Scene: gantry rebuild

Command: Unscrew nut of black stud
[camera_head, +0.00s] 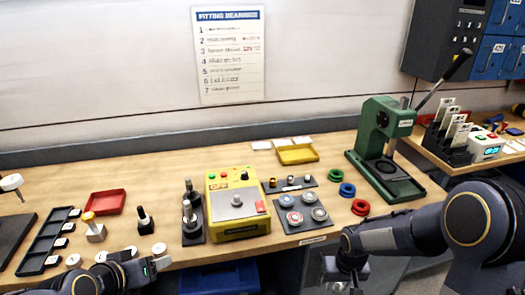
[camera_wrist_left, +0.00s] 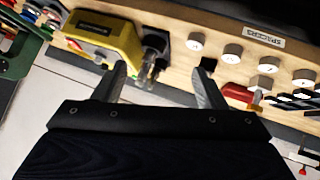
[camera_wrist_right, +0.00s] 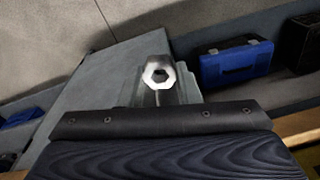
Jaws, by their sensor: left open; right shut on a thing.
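A black stud (camera_head: 144,222) stands upright on the bench, left of the yellow fixture; a dark block in the left wrist view (camera_wrist_left: 208,65) is probably it. I cannot tell whether a nut sits on it. My left gripper (camera_head: 150,266) is open and empty at the bench's front edge, close to the stud; its spread fingers show in the left wrist view (camera_wrist_left: 158,70). My right gripper (camera_head: 347,280) is low in front of the bench. In the right wrist view its jaws are shut on a silver hex nut (camera_wrist_right: 158,74) with a hole, well away from the stud.
A yellow fixture (camera_head: 238,226) and a dark stand with silver posts (camera_head: 192,236) are right of the stud. White round spacers (camera_head: 159,249) line the front edge. A green press (camera_head: 384,150) stands at right.

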